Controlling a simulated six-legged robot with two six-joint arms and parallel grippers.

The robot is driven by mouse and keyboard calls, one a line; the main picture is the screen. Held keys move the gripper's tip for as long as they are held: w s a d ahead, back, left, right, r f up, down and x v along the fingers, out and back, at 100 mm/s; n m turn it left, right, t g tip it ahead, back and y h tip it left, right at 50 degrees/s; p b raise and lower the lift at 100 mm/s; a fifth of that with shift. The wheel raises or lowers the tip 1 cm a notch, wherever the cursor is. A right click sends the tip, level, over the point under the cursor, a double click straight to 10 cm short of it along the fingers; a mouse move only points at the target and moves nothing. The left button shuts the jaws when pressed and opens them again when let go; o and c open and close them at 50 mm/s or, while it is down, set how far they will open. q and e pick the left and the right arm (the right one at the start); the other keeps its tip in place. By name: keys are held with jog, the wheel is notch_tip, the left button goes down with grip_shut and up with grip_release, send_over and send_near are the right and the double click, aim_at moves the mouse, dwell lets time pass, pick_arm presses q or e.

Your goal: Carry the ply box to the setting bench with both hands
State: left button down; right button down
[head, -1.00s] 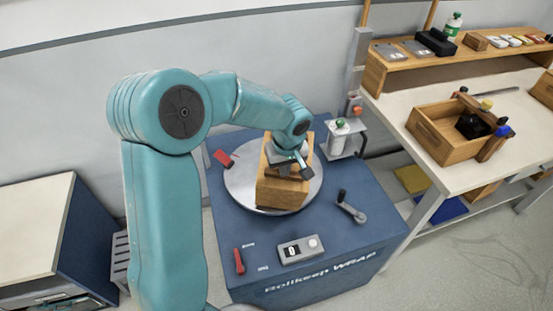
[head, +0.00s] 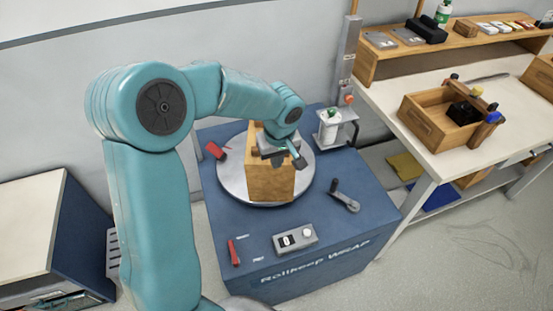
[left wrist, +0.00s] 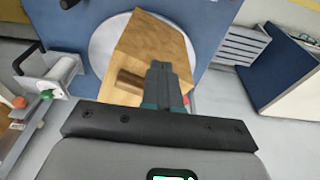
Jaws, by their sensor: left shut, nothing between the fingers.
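A pale wooden box (head: 270,183), which I take as the ply box, stands on the round grey turntable (head: 232,183) of the blue wrapping machine. My left gripper (head: 297,160) is over the box's right side in the head view and hides part of its top. In the left wrist view the fingers (left wrist: 163,82) are together in front of the box (left wrist: 158,42), beside a short wooden bar (left wrist: 130,80) on it. They hold nothing. Whether they touch the box I cannot tell. The right gripper is not in view. A pale-topped bench (head: 440,160), perhaps the setting bench, stands right.
The machine top (head: 300,215) carries a crank (head: 345,200), a control box (head: 295,239) and a film roll (head: 328,128). A cabinet (head: 35,225) is at left. Floor shows at lower right.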

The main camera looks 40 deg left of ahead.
pick_arm(q)
jog(key=s+d+b, duration=0.2)
jog(key=s+d, duration=0.3)
jog(key=d, duration=0.5)
jog(key=shift+s+b, duration=0.15)
jog(key=shift+b, duration=0.15)
jog(key=shift+d, duration=0.1)
jog(key=c, duration=0.9)
grip_release()
jog(key=shift+m, duration=0.3)
jog(key=w+a+r+m+h, duration=0.25)
jog(key=r+m, duration=0.25)
jog(key=m, duration=0.6)
jog(key=w+a+r+m+h, duration=0.25)
jog(key=r+m, duration=0.35)
jog(key=m, duration=0.6)
jog(key=a, duration=0.5)
jog(key=a+n+t, duration=0.1)
jog(key=a, duration=0.5)
jog(key=a+t+b, duration=0.1)
jog(key=a, duration=0.5)
jog(key=shift+r+n, duration=0.3)
